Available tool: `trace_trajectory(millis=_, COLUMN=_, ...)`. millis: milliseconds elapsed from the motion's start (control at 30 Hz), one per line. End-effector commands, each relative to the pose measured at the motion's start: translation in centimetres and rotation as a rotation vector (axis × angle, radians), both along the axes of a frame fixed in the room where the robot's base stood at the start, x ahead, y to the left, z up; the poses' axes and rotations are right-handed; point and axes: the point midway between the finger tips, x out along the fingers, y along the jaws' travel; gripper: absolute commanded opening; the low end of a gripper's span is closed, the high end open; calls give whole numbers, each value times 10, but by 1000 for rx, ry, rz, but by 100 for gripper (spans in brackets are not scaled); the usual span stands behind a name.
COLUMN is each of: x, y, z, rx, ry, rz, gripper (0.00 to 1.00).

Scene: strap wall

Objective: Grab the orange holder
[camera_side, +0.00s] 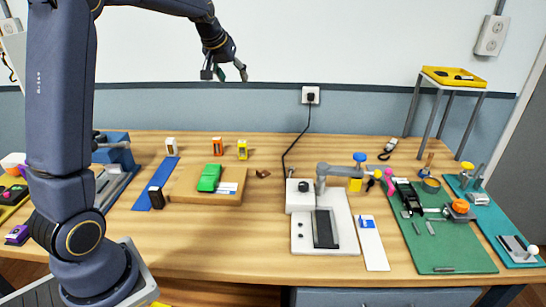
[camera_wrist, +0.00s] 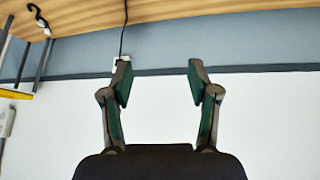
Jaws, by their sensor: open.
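A small upright orange holder (camera_side: 217,146) stands near the back edge of the table, left of centre in the side view. It is between a white holder and a yellow one, and nothing touches it. My gripper (camera_side: 225,75) is high above the table in front of the wall, well above the orange holder. In the wrist view my gripper (camera_wrist: 159,78) has its fingers wide apart with nothing between them. The orange holder does not show in the wrist view.
A white holder (camera_side: 171,146) and a yellow holder (camera_side: 243,150) flank it. A wooden board (camera_side: 225,198) with a green block (camera_side: 209,178) lies in front. A black cable (camera_side: 296,140) hangs from the outlet to the right. The air below my gripper is clear.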

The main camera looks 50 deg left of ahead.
Motion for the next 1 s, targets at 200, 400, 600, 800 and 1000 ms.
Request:
trace_trajectory(millis=200, x=-4, y=96, z=-104, rx=-42, ry=135, rz=152, gripper=60)
trace_trajectory(millis=400, x=-22, y=119, z=-149, rx=-75, ry=195, rz=200, gripper=60)
trace_trajectory(millis=600, x=-12, y=129, z=-187, rx=-75, ry=196, rz=200, gripper=60)
trace_trajectory(millis=800, x=0, y=141, z=-228, rx=-75, ry=195, rz=200, gripper=60)
trace_trajectory(millis=1000, x=7, y=148, z=-248, rx=-73, ry=193, rz=200, gripper=60)
